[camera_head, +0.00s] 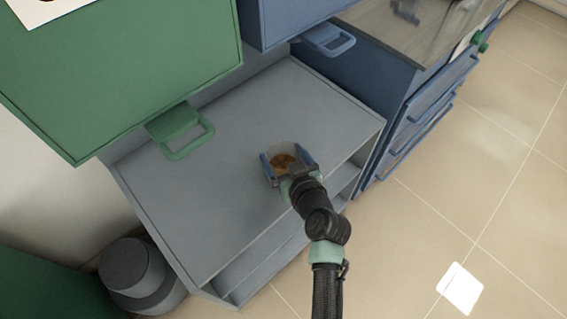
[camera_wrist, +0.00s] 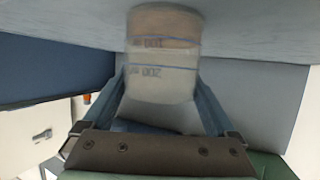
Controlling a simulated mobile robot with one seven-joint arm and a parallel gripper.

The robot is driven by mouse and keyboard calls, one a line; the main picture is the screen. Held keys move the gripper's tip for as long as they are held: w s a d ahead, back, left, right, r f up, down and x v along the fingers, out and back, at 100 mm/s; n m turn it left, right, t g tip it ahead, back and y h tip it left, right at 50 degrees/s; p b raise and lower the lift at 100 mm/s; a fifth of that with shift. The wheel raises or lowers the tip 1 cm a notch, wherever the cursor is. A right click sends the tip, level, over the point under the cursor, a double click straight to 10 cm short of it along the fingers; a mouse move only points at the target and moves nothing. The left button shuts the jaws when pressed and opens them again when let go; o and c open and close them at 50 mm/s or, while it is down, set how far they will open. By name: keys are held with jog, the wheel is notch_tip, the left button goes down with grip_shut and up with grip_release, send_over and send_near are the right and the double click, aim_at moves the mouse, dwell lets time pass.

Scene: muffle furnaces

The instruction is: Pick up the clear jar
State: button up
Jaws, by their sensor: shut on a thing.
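The clear jar (camera_head: 283,151) is a see-through vessel with brown contents, near the right front part of the grey shelf top. In the wrist view the jar (camera_wrist: 162,60) shows printed markings and stands between my two fingers. My gripper (camera_head: 287,162) is shut on the jar, with one blue finger on each side of it. In the wrist view my gripper (camera_wrist: 165,100) reaches up along both sides of the jar. Whether the jar touches the shelf or is slightly raised, I cannot tell.
The grey shelf top (camera_head: 215,200) is otherwise clear. A green furnace (camera_head: 130,70) with a handle (camera_head: 188,140) overhangs its left back. A blue furnace (camera_head: 285,15) with a handle (camera_head: 330,42) is behind. Blue drawers (camera_head: 425,115) stand right. A grey bin (camera_head: 140,275) stands lower left.

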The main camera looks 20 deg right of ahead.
jog(key=c, duration=0.4)
notch_tip(320, 180, up, 10)
jog(key=p, duration=0.3)
